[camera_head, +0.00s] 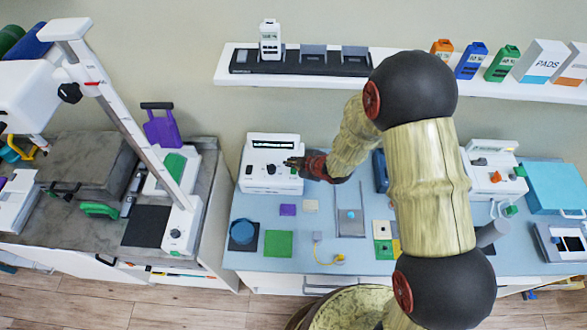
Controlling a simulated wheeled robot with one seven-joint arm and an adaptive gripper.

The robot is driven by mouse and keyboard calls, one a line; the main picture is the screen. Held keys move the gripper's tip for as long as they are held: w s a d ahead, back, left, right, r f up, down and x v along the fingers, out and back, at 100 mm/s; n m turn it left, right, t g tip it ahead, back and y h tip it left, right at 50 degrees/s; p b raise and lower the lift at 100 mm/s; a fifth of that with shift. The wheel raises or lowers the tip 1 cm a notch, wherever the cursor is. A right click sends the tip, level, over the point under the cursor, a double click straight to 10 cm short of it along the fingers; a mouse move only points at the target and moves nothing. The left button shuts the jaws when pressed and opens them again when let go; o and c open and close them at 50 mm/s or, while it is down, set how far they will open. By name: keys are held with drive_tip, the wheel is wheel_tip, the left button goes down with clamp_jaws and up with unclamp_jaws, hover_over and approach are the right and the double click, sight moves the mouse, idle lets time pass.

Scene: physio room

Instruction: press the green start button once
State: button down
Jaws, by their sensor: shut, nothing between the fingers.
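A white control unit (258,178) with a dark display and a dark knob stands at the back left of the blue-topped table. My gripper (288,162) reaches in from the right and is shut and empty. Its tips are over the right part of the unit's front panel. A small green spot, which looks like the start button (294,171), shows just below the fingertips. The gripper partly covers this area, and I cannot tell whether the tips touch the button.
Purple (288,210) and green (278,244) pads lie in front of the unit. A blue round item (242,231) is at the left. A wall shelf (225,72) runs above. A tilted white post (130,125) stands left. My arm hides the table's middle right.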

sight(292, 172)
drive_tip(key=shift+r+p, duration=0.9)
drive_tip(key=shift+r, duration=0.7)
drive_tip(key=shift+d+f, duration=0.1)
drive_tip(key=shift+f, duration=0.05)
drive_tip(key=s+d+f+m+g+h, duration=0.2)
drive_tip(key=s+d+f+m+h, duration=0.15)
drive_tip(key=d+f, duration=0.2)
drive_tip(key=s+d+r+m+g+h+b, duration=0.2)
drive_tip(key=s+d+r+m+h, duration=0.15)
drive_tip(key=s+d, duration=0.4)
drive_tip(key=s+d+r+m+t+b, duration=0.1)
drive_tip(key=s+d+r+m+b, duration=0.3)
drive_tip(key=s+r+b, duration=0.4)
drive_tip(key=s+d+r+m+t+b, duration=0.1)
drive_tip(key=s+d+r+m+b, duration=0.4)
drive_tip(key=s+r, duration=0.5)
drive_tip(key=m+b, duration=0.1)
drive_tip(key=b, duration=0.1)
drive_tip(key=shift+s+t+y+b, duration=0.25)
drive_tip(key=shift+t+y+b, duration=0.1)
drive_tip(key=shift+t+y, duration=0.05)
